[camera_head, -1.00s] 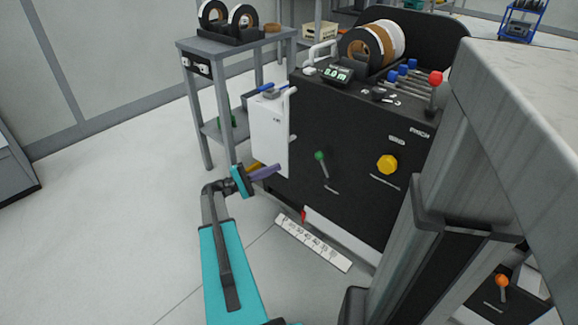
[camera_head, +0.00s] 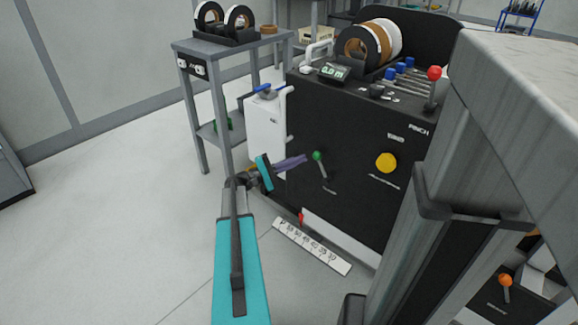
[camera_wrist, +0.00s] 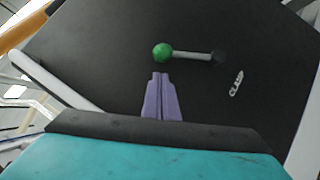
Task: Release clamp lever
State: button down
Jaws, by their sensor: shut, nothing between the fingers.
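The clamp lever has a green ball knob (camera_head: 317,155) on a grey rod and sits on the black front panel (camera_head: 350,125) of the machine. It points up and slightly left in the head view. In the wrist view the green knob (camera_wrist: 163,52) is at the left end of its rod (camera_wrist: 192,56), beside white lettering that seems to read "CLAMP". My gripper (camera_head: 303,159) has purple fingers, shut and empty, just left of the knob. In the wrist view the fingertips (camera_wrist: 161,75) lie just below the knob, with a small gap showing.
A yellow knob (camera_head: 386,163) is right of the lever, and a red-knobbed lever (camera_head: 434,74) is on top. A white scale strip (camera_head: 311,246) runs low in front. A grey table (camera_head: 231,46) stands behind left. Floor at left is clear.

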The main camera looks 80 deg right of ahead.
jog(key=shift+s+a+r, duration=0.15)
jog(key=shift+s+r, duration=0.1)
jog(key=shift+s, duration=0.2)
jog(key=shift+s+a+r, duration=0.15)
jog(key=shift+s+r, duration=0.1)
jog(key=shift+s, duration=0.2)
